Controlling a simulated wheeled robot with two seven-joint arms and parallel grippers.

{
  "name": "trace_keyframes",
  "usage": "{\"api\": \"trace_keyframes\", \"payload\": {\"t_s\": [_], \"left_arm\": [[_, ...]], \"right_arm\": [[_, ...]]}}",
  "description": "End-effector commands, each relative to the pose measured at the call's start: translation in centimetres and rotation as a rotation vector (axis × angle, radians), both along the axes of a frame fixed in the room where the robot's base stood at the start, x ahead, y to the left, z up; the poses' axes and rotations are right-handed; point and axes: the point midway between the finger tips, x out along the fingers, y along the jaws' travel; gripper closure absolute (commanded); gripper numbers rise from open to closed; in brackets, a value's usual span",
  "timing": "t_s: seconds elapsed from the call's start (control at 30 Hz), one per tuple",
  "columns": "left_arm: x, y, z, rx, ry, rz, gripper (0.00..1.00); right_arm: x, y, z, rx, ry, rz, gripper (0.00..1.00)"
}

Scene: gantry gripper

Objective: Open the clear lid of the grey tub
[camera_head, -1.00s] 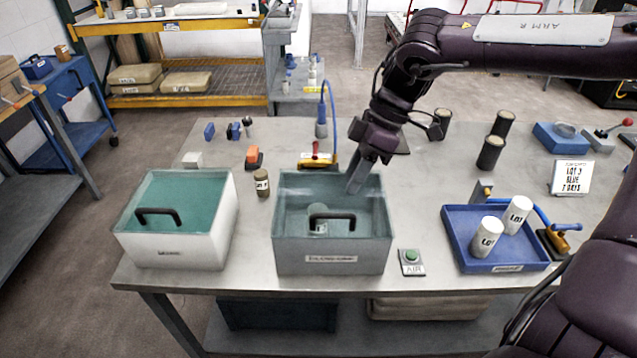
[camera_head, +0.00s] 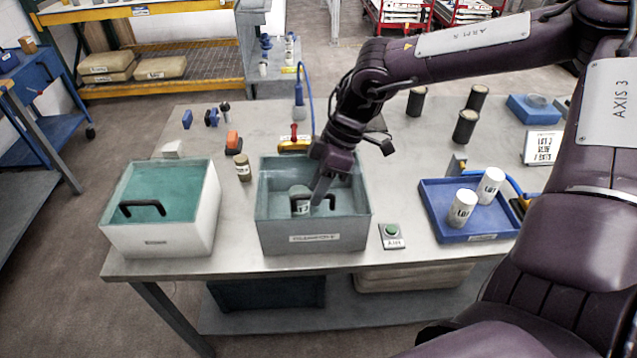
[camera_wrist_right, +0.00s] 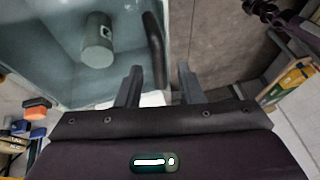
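The grey tub (camera_head: 313,240) stands on the workbench with its clear lid lying over its top. The lid's black handle (camera_head: 313,198) is near the front edge; it also shows in the right wrist view (camera_wrist_right: 154,50). A pale canister (camera_wrist_right: 97,42) shows inside the tub. My right gripper (camera_head: 318,203) is at the handle, reaching down over the tub. My left gripper is not in view.
A white tub (camera_head: 165,240) with a teal lid stands left. A small brown jar (camera_head: 243,168) stands between the tubs. Dark cylinders (camera_head: 465,126) stand behind.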

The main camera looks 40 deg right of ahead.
Motion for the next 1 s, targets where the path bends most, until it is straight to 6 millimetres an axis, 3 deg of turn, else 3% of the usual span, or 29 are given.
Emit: {"api": "trace_keyframes", "payload": {"t_s": [0.03, 0.3, 0.73, 1.0], "left_arm": [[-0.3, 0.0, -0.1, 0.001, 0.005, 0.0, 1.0], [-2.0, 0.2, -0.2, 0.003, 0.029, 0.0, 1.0], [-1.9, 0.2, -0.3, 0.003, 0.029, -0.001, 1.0], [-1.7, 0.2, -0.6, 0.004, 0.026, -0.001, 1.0]], "right_arm": [[0.0, 0.0, 0.0, 0.0, 0.0, 0.0, 0.66], [0.0, 0.0, 0.0, -0.001, -0.001, 0.0, 1.0], [0.1, -0.1, 0.4, 0.0, -0.002, 0.0, 1.0], [0.6, -0.3, 2.6, -0.001, -0.008, 0.0, 1.0]]}}
